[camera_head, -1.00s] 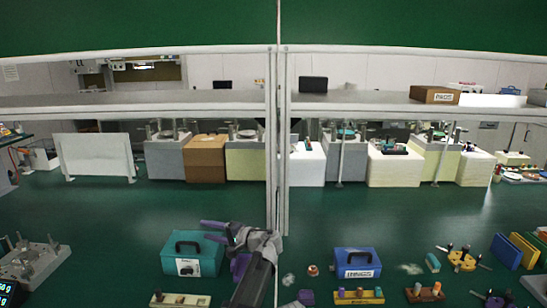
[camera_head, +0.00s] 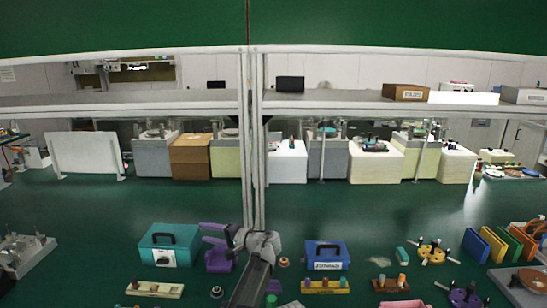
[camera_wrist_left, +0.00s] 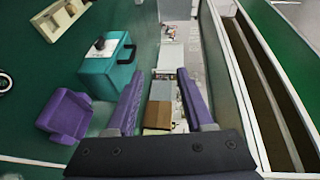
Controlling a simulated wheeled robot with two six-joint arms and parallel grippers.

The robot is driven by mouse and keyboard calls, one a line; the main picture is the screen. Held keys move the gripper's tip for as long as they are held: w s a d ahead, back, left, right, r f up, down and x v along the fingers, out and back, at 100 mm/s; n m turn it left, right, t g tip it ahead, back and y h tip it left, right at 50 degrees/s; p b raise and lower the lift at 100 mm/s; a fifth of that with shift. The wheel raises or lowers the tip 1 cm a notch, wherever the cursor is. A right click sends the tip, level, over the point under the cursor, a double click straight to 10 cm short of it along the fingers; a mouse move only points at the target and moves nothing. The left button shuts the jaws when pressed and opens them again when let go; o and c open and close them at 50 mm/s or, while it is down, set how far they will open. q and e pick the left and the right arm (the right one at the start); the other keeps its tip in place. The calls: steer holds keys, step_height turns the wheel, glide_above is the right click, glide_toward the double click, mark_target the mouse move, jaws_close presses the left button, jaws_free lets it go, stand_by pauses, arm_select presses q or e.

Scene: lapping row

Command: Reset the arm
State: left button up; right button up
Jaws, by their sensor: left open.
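My left gripper (camera_head: 213,234) is open and empty, its two purple fingers pointing left in the head view, above the green table. In the left wrist view its fingers (camera_wrist_left: 160,103) stand wide apart with nothing between them. A teal box with a black handle (camera_head: 168,246) stands left of the gripper; it also shows in the left wrist view (camera_wrist_left: 108,70). A purple holder (camera_head: 218,260) is just below the fingers in the head view and at lower left in the wrist view (camera_wrist_left: 66,115). My right gripper is not in view.
A shelf post (camera_head: 248,150) rises close behind my left gripper. A blue box (camera_head: 327,256), a block with coloured pegs (camera_head: 325,287) and colourful upright plates (camera_head: 493,243) stand to the right. Machines on stands line the back. The table's middle strip is clear.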

arm_select(q)
steer(key=s+a+f+n+g+h, duration=0.1)
steer(key=s+f+n+g+h, duration=0.15)
steer(key=s+f+h, duration=0.45)
steer(key=s+a+f+n+g+h, duration=0.1)
steer(key=s+a+f+g+h, duration=0.15)
steer(key=s+f, duration=0.9)
steer(key=s+d+h, duration=0.5)
steer(key=s+d, duration=0.1)
steer(key=s, duration=0.3)
steer(key=s+d+r+m+g+p, duration=0.1)
steer(key=s+d+p, duration=0.1)
steer(key=d, duration=0.4)
steer(key=s+d+r+m+p, duration=0.1)
steer(key=s+d+r+m, duration=0.1)
steer(key=s+d, duration=0.2)
steer(key=shift+s+d+g+y+p, duration=0.2)
steer(key=shift+d+g+y+p, duration=0.2)
steer(key=shift+d, duration=0.6)
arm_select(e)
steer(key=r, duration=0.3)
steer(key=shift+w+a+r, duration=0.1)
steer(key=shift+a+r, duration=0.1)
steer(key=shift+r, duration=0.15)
arm_select(q)
steer(key=shift+r, duration=0.1)
steer(key=shift+c, duration=0.2)
